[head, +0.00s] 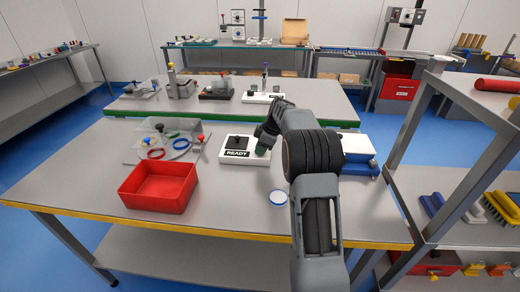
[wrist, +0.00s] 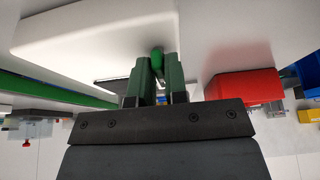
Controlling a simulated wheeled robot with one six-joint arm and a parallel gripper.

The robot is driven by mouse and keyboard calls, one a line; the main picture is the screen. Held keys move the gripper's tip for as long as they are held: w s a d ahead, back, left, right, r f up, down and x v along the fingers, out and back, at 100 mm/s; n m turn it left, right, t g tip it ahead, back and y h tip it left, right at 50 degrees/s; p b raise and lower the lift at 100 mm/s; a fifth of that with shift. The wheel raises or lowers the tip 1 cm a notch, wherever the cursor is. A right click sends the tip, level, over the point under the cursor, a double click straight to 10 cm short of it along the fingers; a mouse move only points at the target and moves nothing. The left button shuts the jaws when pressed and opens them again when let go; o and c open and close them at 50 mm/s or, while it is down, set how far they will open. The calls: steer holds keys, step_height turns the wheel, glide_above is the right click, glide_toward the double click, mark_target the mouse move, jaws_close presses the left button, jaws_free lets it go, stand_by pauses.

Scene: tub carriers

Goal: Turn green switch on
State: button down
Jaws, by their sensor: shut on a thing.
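The white switch box (head: 226,160) with a black panel and a READY label stands on the near table. It fills the upper left of the wrist view (wrist: 90,30). The green switch (wrist: 157,60) shows as a small rounded lever between my gripper's fingertips in the wrist view. My gripper (wrist: 156,68) is shut on this lever at the box. In the head view my gripper (head: 263,147) is at the right end of the box, and I cannot make out the switch there. The lever's exact tilt cannot be told.
A red open bin (head: 158,187) stands at the table's front left. A clear-covered plate with a blue knob and coloured rings (head: 168,150) lies behind it. A blue and white unit (head: 358,150) stands right of my arm.

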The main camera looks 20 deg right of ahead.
steer(key=shift+d, duration=0.1)
stand_by(0.3)
steer(key=c, duration=1.2)
jaws_free()
steer(key=p+v, duration=0.1)
steer(key=v, duration=1.2)
steer(key=shift+r, duration=0.4)
steer(key=shift+d, duration=0.1)
